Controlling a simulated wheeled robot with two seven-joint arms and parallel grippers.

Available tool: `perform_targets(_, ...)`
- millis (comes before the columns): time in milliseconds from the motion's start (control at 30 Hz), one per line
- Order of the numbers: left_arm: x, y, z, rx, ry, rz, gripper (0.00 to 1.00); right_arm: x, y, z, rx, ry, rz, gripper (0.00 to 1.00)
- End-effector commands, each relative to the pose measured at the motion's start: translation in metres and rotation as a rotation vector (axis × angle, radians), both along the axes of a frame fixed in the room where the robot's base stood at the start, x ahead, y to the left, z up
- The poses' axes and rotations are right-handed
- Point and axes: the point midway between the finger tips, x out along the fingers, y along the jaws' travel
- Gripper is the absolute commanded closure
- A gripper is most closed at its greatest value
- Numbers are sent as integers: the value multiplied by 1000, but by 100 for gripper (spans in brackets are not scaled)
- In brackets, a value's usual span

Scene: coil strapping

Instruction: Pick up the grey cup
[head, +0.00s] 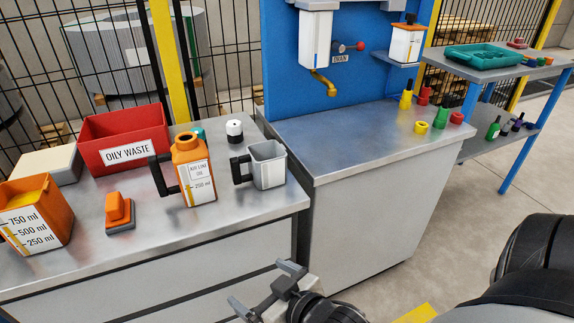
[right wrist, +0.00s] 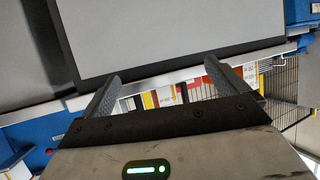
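The grey cup (head: 268,168) stands upright on the left metal bench, near its right end. It is square-sided with an open top and a black handle on its left side. My right gripper (head: 266,288) is low in front of the bench, below and in front of the cup and apart from it. Its two fingers are spread with nothing between them. The right wrist view also shows the open fingers (right wrist: 162,86), with a grey panel beyond them; the cup cannot be made out there. My left gripper is not in view.
An orange jug (head: 193,172) stands just left of the cup. The red oily waste bin (head: 122,140), an orange block (head: 119,212) and an orange measuring container (head: 35,222) are further left. The bench front is clear.

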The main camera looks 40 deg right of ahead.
Motion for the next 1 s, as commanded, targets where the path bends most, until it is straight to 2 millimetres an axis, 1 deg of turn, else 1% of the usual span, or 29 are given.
perform_targets(33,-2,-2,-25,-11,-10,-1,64,22,-24,1,-5,-99,-72,2)
perform_targets(100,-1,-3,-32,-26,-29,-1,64,39,-55,23,-15,-211,-163,2)
perform_targets(200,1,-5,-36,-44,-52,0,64,48,-92,52,-30,-341,-270,2)
perform_targets(300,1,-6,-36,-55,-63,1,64,50,-114,72,-40,-416,-334,2)
perform_targets(367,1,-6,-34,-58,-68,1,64,53,-122,79,-44,-437,-352,2)
perform_targets(467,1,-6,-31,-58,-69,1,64,68,-127,84,-45,-445,-356,2)
perform_targets(700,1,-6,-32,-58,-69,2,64,119,-139,83,-45,-440,-355,2)
perform_targets(800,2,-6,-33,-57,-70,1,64,136,-142,82,-45,-438,-355,2)
perform_targets(900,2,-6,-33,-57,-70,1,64,147,-145,82,-44,-438,-354,2)
perform_targets(1000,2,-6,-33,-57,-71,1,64,152,-146,82,-43,-436,-354,2)
